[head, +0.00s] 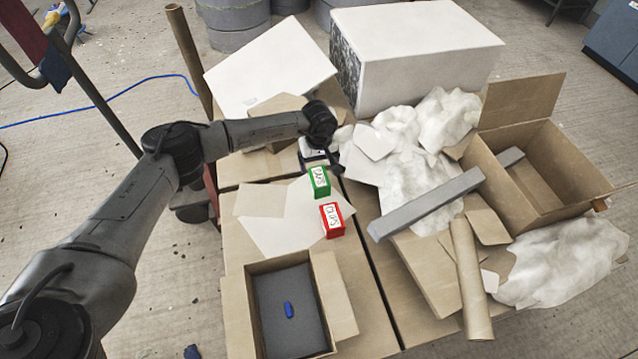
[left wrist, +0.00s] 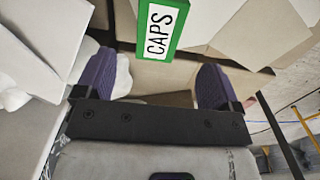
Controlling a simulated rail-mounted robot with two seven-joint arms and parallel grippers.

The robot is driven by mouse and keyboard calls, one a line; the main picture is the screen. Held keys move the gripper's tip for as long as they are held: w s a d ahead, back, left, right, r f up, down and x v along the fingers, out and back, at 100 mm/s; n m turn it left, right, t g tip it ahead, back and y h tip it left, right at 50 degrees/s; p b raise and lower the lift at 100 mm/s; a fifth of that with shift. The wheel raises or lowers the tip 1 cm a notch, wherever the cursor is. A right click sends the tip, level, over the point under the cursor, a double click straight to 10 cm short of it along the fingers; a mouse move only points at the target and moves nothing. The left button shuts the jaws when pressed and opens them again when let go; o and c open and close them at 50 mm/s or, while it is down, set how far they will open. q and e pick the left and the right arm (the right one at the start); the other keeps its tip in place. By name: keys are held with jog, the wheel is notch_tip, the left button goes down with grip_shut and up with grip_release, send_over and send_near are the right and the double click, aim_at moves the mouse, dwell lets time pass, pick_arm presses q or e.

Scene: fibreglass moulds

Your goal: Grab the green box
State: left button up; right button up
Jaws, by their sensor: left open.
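The green box (head: 319,182), with a white label on it, stands on the cardboard-covered table in the head view. In the left wrist view the green box (left wrist: 165,32) reads "CAPS" and shows at the top edge, partly cut off. My left gripper (head: 321,165) is open and empty, just behind the green box in the head view. In the left wrist view its two purple fingers (left wrist: 156,78) are spread wide, and the box appears ahead of the gap, not between them. My right gripper is not in view.
A red box (head: 332,220) with a white label stands close in front of the green one. An open carton (head: 240,315) with grey foam and a blue item is nearer. A grey bar (head: 425,203), crumpled white sheeting (head: 405,165) and a cardboard tube (head: 470,280) lie to the right.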

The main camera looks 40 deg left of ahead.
aim_at(319, 177)
pick_arm(q)
notch_tip(319, 177, down, 6)
jog(key=shift+r+b, duration=0.2)
jog(key=shift+b, duration=0.7)
notch_tip(319, 177, down, 4)
jog(key=b, duration=0.3)
jog(key=shift+f, duration=0.55)
jog(key=shift+w, duration=0.1)
jog(key=shift+c, duration=0.9)
jog(key=shift+r, duration=0.1)
jog(key=c, duration=0.9)
